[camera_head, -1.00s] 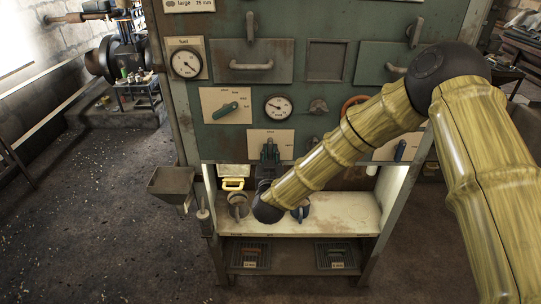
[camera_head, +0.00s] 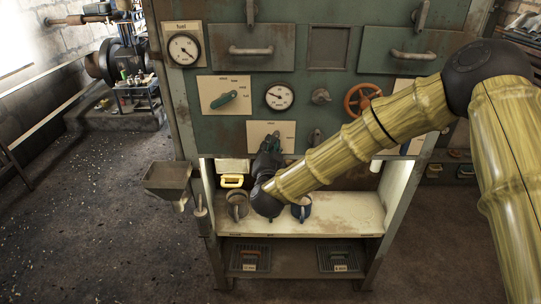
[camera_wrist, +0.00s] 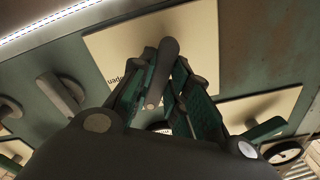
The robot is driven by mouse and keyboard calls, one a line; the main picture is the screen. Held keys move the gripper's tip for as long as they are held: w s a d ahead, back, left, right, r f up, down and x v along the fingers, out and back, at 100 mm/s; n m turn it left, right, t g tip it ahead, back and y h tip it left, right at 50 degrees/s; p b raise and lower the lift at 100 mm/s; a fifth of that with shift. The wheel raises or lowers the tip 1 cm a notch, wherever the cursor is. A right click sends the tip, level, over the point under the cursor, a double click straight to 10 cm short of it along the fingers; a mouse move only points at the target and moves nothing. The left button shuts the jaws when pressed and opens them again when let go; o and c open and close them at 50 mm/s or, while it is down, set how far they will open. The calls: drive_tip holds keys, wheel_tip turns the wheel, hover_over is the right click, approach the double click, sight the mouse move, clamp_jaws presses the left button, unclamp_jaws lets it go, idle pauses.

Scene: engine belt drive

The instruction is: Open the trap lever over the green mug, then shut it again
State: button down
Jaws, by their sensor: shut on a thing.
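The trap lever is a dark rounded handle (camera_wrist: 162,72) in front of a cream plate lettered "open" (camera_wrist: 205,40); in the head view, part of that plate (camera_head: 286,128) shows behind my gripper. My gripper (camera_head: 270,143) is at the lower middle of the green panel, above the shelf. In the wrist view, its green-padded fingers (camera_wrist: 160,100) are shut on the lever, one on each side. No green mug can be made out; my wrist hides part of the shelf between a brownish mug (camera_head: 237,207) and a blue mug (camera_head: 302,209).
The pale shelf (camera_head: 345,212) is clear at its right. A yellow-handled thing (camera_head: 232,181) stands at its back left. Another lever (camera_head: 223,100), a gauge (camera_head: 280,96) and a red handwheel (camera_head: 362,99) are on the panel near my arm. A hopper (camera_head: 170,178) juts out at left.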

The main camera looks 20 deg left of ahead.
drive_tip(key=m+b, duration=0.5)
drive_tip(key=shift+f+m, duration=0.2)
drive_tip(key=shift+m, duration=0.1)
drive_tip(key=shift+r+m+b, duration=0.15)
drive_tip(key=shift+m+b, duration=0.65)
drive_tip(key=shift+m, duration=0.2)
drive_tip(key=shift+r+m+b, duration=0.1)
drive_tip(key=shift+m+b, duration=0.65)
drive_tip(key=shift+m, duration=0.25)
drive_tip(key=c, duration=1.4)
unclamp_jaws()
drive_tip(key=shift+r, duration=0.1)
drive_tip(key=shift+o, duration=0.2)
drive_tip(key=shift+s, duration=0.1)
drive_tip(key=v, duration=1.1)
drive_tip(key=shift+s, duration=0.4)
drive_tip(key=shift+d, duration=0.1)
